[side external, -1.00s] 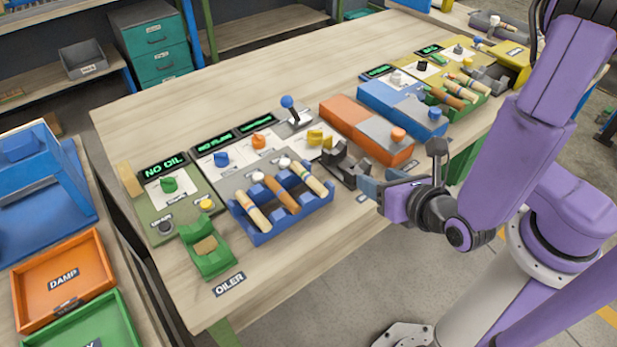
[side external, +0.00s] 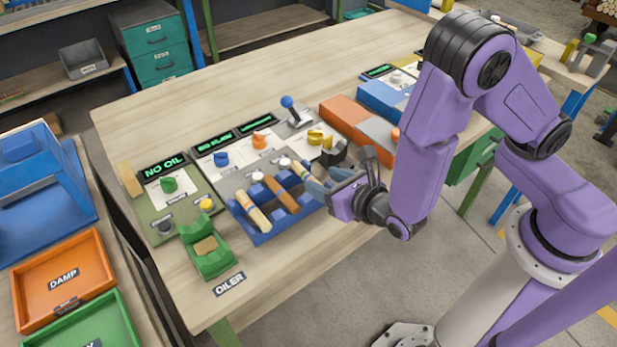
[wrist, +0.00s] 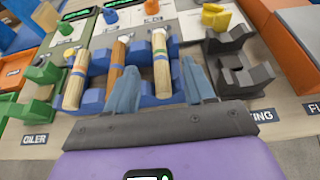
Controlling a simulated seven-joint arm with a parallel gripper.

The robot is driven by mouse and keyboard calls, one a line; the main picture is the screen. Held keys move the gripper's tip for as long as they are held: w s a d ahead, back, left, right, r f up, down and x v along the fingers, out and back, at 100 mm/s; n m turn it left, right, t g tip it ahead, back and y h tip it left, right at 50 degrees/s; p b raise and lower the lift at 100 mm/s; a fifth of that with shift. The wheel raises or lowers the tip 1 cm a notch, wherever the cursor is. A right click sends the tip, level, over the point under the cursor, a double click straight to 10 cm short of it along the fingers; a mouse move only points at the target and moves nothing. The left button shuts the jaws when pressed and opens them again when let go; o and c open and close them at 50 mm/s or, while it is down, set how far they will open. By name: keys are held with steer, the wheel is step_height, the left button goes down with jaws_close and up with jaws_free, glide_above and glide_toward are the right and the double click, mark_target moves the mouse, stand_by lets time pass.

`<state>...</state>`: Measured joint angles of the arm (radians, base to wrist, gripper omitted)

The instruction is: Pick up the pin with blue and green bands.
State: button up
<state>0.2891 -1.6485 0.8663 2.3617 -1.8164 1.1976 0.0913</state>
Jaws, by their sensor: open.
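Three wooden pins lie side by side in a blue rack (side external: 262,238). The middle pin (wrist: 117,68) is brown-orange, and the left pin (wrist: 77,82) is pale. My gripper (wrist: 161,88) is open and empty, with one blue finger on each side of the right pin in the wrist view. In the side view, my gripper (side external: 314,183) is at the rack's right end and hides most of that pin. Contact cannot be told.
A dark cradle (wrist: 237,62) stands close to the right of my gripper. A green oiler cradle (side external: 209,252) sits left of the rack. Control panels with knobs and a blue-topped lever (side external: 290,105) stand behind. Orange and grey blocks (side external: 352,120) are further right.

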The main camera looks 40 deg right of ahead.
mark_target(308, 175)
steer(key=shift+x, duration=3.2)
steer(key=shift+f, duration=0.2)
steer(key=shift+c, duration=0.3)
jaws_close()
